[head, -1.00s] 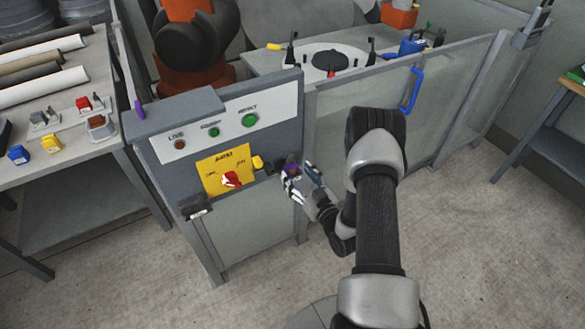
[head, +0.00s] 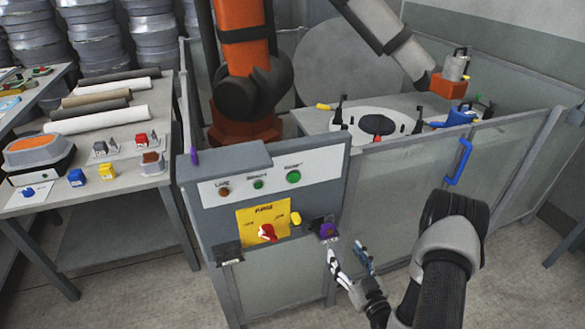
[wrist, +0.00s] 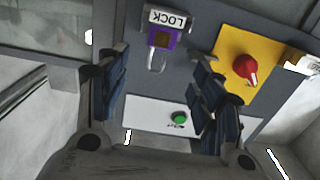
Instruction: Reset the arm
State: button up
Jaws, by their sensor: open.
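A grey control panel (head: 310,170) stands at the fence corner. Its white strip bears a dull brown lamp (head: 224,192), a small green light or button (head: 258,184) and a larger green button (head: 293,177) at the right. Below is a red rotary switch (head: 267,232) on a yellow plate (head: 262,217). A purple padlock (head: 327,231) is at the panel's right edge; the wrist view shows it (wrist: 160,41) by a LOCK label. My gripper (head: 350,262) is open and empty, just below and right of the padlock. One green button (wrist: 180,118) shows between my fingers (wrist: 160,85).
A fence with a blue handle (head: 459,162) encloses an orange robot arm (head: 246,55) and a mould table (head: 315,121). A bench (head: 150,183) with rolls and small coloured blocks stands at the left. Bare floor lies in front of the fence.

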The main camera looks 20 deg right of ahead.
jog(key=w+r+n+g, duration=0.3)
jog(key=w+r+g, duration=0.2)
jog(key=w+r, duration=0.35)
jog(key=s+a+r+m+g+h, duration=0.1)
jog(key=s+a+r+g+h, duration=0.25)
jog(key=r, duration=0.65)
jog(key=s+a+r+g+y, duration=0.1)
jog(key=s+a+r, duration=0.2)
jog(key=s, duration=0.6)
jog(key=s+a+r+m+g+y, duration=0.1)
jog(key=s+a+r+g, duration=0.1)
jog(key=s+a, duration=0.4)
jog(key=s+a+r+m+g+y, duration=0.1)
jog(key=s+a+r, duration=0.3)
jog(key=s, duration=0.8)
jog(key=shift+a+r+g, duration=0.2)
jog(key=shift+a+g, duration=0.05)
jog(key=shift+g, duration=0.2)
jog(key=shift+w, duration=0.1)
